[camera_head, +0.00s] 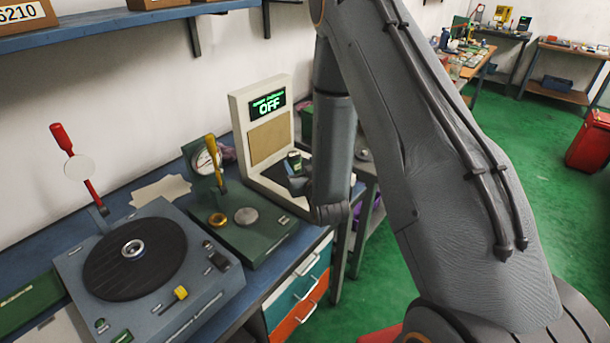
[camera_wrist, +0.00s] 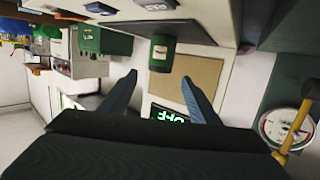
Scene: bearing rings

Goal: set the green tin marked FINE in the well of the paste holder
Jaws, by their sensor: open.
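The station's upright panel (camera_head: 270,140) stands behind the tin. A green press with a dial gauge (camera_head: 205,160) and yellow handle stands to its left, bearing a brass ring (camera_head: 217,220) and grey disc. Further left is a turntable unit (camera_head: 160,285) with a ring on it.

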